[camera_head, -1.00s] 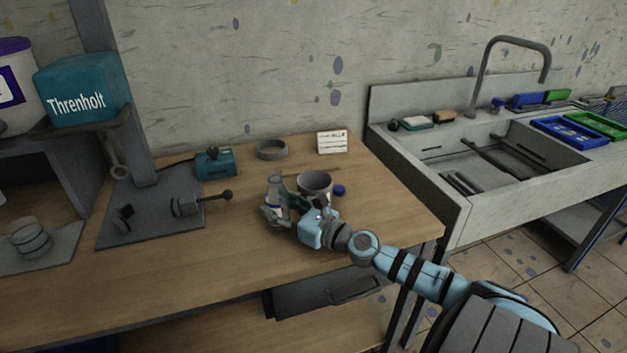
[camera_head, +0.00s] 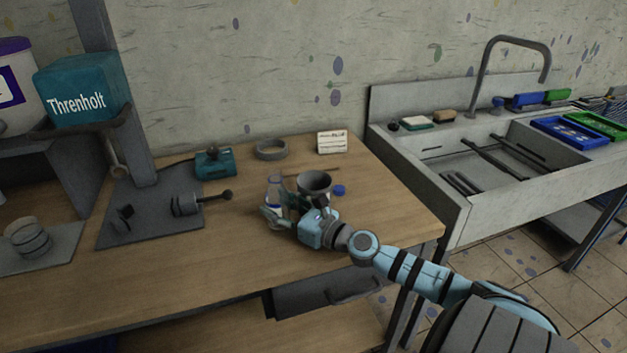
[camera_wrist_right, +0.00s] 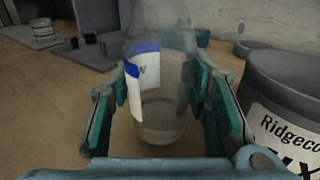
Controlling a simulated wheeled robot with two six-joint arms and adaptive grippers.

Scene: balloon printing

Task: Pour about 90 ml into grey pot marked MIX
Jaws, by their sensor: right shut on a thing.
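The grey pot (camera_head: 315,183) stands on the wooden bench; in the right wrist view the pot (camera_wrist_right: 290,95) is close on the right, with a white label reading "Ridgeco…" above a partly hidden larger word. A clear bottle (camera_head: 275,186) with a white and blue label stands upright left of the pot. My right gripper (camera_head: 273,213) is around the bottle; in the right wrist view its teal fingers (camera_wrist_right: 172,105) are shut on the bottle (camera_wrist_right: 160,118) from both sides. Some liquid seems to show low in the bottle. My left gripper is not in view.
A blue cap (camera_head: 339,190) lies right of the pot. A grey ring (camera_head: 271,150), a white card (camera_head: 332,142) and a teal device (camera_head: 215,163) stand behind. A grey press with a handle (camera_head: 187,204) is at left, a sink (camera_head: 490,160) at right. The bench front is clear.

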